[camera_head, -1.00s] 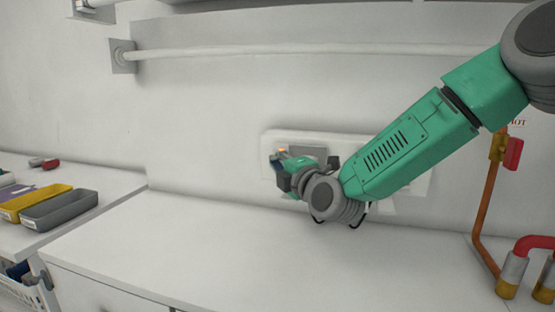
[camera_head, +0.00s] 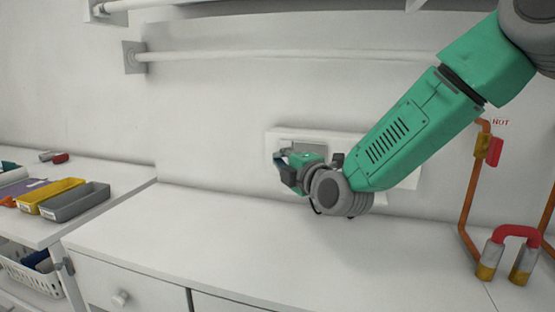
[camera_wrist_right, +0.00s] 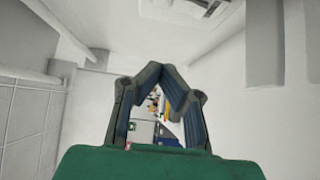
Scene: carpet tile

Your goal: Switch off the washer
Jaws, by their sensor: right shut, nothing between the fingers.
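My right arm reaches in from the upper right in the head view. Its gripper (camera_head: 284,163) is in front of a pale wall panel (camera_head: 279,137), over its left part. The gripper and forearm hide much of the panel, and I cannot tell whether the fingers touch it. In the right wrist view the fingers of this gripper (camera_wrist_right: 166,72) come together at the tips with nothing held. No washer or switch can be made out for certain. My left gripper is not in view.
A white counter (camera_head: 230,230) with drawers runs below the panel, mostly bare. At the left are a yellow bin (camera_head: 50,194), a grey bin (camera_head: 77,203) and a white basket (camera_head: 38,274). Orange and red pipes (camera_head: 470,190) stand at the right. A white rail (camera_head: 250,55) crosses the wall above.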

